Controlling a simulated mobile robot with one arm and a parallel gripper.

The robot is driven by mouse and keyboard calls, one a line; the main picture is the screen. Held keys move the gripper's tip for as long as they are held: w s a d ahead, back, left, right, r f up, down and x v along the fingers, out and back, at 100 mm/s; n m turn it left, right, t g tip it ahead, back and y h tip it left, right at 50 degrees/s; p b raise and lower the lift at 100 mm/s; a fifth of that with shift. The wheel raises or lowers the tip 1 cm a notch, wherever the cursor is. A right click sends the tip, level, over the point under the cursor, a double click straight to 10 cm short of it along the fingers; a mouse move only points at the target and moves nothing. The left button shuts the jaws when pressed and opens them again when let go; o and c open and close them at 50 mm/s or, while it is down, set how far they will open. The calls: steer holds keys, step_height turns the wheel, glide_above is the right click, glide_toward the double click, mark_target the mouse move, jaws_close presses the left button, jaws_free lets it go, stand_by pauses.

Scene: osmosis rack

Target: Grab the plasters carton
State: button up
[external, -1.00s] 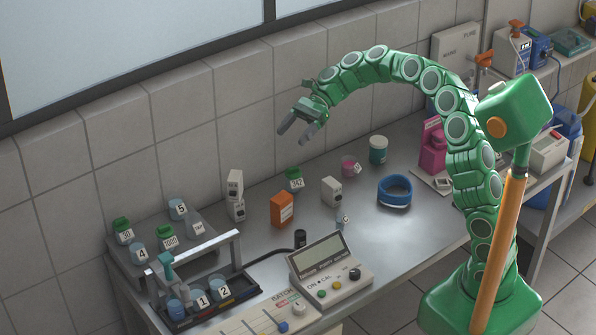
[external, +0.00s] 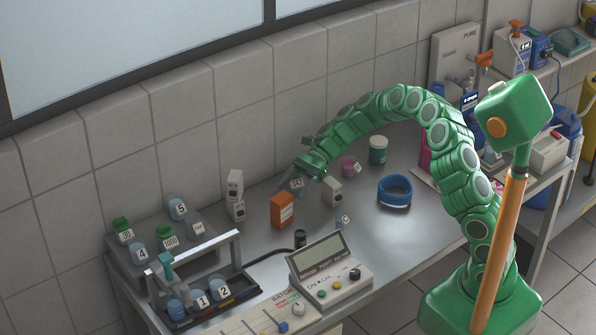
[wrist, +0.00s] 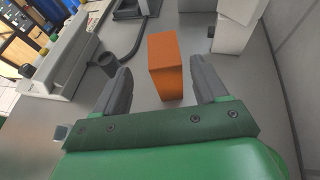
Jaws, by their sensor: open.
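The plasters carton is the orange box (external: 282,210) standing upright on the metal bench, with small pale print on its side. In the wrist view the orange carton (wrist: 167,66) stands between and just beyond my two fingertips. My gripper (external: 292,185) is open and empty, close above and behind the carton to the right in the external view. In the wrist view the gripper (wrist: 166,84) has its dark fingers spread on either side of the carton, and I see no contact.
Stacked white boxes (external: 236,195) stand left of the carton, and another white box (external: 332,191) stands to its right. A small black cup (external: 300,238) and a grey meter (external: 328,272) are in front. A blue ring (external: 395,190) lies farther right.

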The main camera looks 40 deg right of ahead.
mark_target(275, 209)
steer(key=shift+x, duration=1.1)
steer(key=shift+w+x, duration=0.15)
steer(key=shift+x, duration=1.25)
steer(key=shift+w+x, duration=0.15)
steer(key=shift+x, duration=1.3)
steer(key=shift+a+r, duration=0.1)
steer(key=shift+r, duration=0.1)
steer(key=c, duration=1.1)
steer(key=shift+o, duration=0.2)
